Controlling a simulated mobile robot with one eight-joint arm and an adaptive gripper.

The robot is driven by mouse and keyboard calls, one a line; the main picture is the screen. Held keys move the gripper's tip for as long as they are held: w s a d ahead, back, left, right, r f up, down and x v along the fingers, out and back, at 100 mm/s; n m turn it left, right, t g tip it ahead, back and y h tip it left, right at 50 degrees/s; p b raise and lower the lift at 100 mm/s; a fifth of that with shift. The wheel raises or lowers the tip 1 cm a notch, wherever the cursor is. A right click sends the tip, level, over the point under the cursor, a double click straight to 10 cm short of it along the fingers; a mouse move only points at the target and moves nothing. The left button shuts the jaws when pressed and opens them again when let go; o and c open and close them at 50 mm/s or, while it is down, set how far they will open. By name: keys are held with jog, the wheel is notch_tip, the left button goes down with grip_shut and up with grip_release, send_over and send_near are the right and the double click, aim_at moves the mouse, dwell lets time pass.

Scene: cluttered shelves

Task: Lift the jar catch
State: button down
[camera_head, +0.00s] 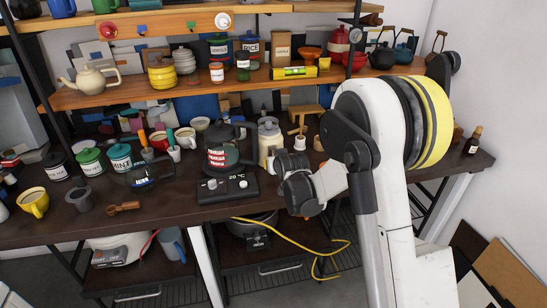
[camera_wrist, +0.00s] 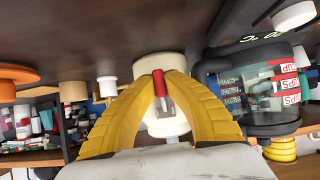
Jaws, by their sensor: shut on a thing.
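In the wrist view, which looks upside down, the cream jar (camera_wrist: 178,122) is just behind the fingers. The jar catch (camera_wrist: 159,83) shows as a red tab with a metal part below it. My gripper (camera_wrist: 160,78) has two yellow ribbed fingers that close in on the catch from both sides. In the head view the fingertips are hidden by my grey wrist, which is beside the jar on its right.
A glass kettle (camera_head: 219,160) with red labels stands on a black heating base (camera_head: 228,188) left of the jar. It also shows close by on the right in the wrist view (camera_wrist: 262,88). A wooden shelf (camera_head: 200,91) with pots runs behind. Small white and wooden items stand right of the jar.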

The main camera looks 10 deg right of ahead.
jog(key=g+p, duration=0.1)
jog(key=p, duration=0.1)
jog(key=s+r+g+p, duration=0.1)
jog(key=g+p, duration=0.1)
jog(key=shift+r+g, duration=0.15)
jog(key=shift+g, duration=0.15)
jog(key=g+p, duration=0.3)
jog(key=shift+s+r+g, duration=0.25)
jog(key=shift+r+g, duration=0.05)
jog(key=shift+r, duration=0.1)
jog(key=g+p, duration=0.1)
jog(key=g, duration=0.1)
jog(key=shift+s+r+g+p, duration=0.2)
jog(key=shift+r+g+p, duration=0.1)
jog(key=shift+g+p, duration=0.1)
jog(key=shift+s+r+g+p, duration=0.1)
jog(key=shift+r+g+p, duration=0.2)
jog(key=shift+g, duration=0.4)
jog(key=shift+w+r+g+p, duration=0.1)
jog(key=shift+g+p, duration=0.3)
jog(key=shift+g, duration=0.3)
jog(key=shift+s+r+g+p, duration=0.15)
jog(key=shift+g+p, duration=0.2)
jog(key=shift+g, duration=0.35)
jog(key=c, duration=1.5)
grip_release()
jog(key=shift+o, duration=0.2)
jog(key=shift+r, duration=0.1)
